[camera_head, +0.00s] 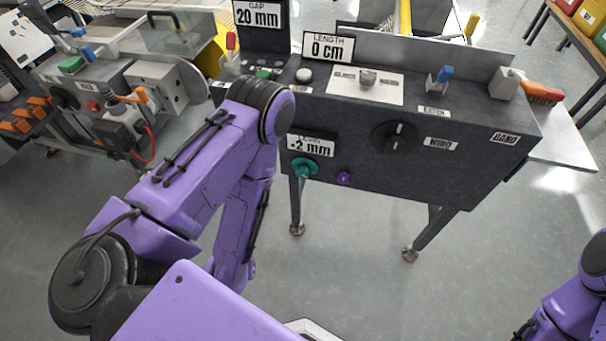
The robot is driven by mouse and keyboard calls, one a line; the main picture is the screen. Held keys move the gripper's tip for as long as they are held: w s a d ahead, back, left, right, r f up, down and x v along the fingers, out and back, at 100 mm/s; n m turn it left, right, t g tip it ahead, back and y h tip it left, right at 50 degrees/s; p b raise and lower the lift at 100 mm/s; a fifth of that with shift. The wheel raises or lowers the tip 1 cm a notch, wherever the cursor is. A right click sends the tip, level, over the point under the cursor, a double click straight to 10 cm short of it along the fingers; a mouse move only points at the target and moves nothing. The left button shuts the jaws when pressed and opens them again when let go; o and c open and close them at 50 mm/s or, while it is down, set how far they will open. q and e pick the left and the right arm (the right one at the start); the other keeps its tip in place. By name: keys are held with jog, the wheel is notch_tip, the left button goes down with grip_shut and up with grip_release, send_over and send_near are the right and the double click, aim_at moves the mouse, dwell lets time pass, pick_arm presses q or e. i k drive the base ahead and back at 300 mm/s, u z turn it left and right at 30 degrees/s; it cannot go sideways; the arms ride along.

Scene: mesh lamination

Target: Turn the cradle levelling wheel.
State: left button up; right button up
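A small teal wheel (305,167) is on the front face of the dark machine console (460,165), at its lower left. A display reading "-2 mm" (310,146) sits just above it; the small heading on that display is too small to read surely. No label naming the cradle wheel is legible, but this teal wheel is the one wheel-like part beside the display. My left arm rises from the lower left, bends just left of the wheel and folds back down; its gripper is not visible. My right arm shows only at the lower right edge, without its gripper.
A black rotary knob (395,137) and a purple button (343,178) share the front face. Another machine (120,95) stands left. Floor before the console is clear.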

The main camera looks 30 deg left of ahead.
aim_at(304, 168)
jog(key=u, duration=1)
jog(key=k, duration=0.7)
jog(key=z, duration=0.95)
jog(key=i, duration=0.5)
jog(key=u, duration=0.05)
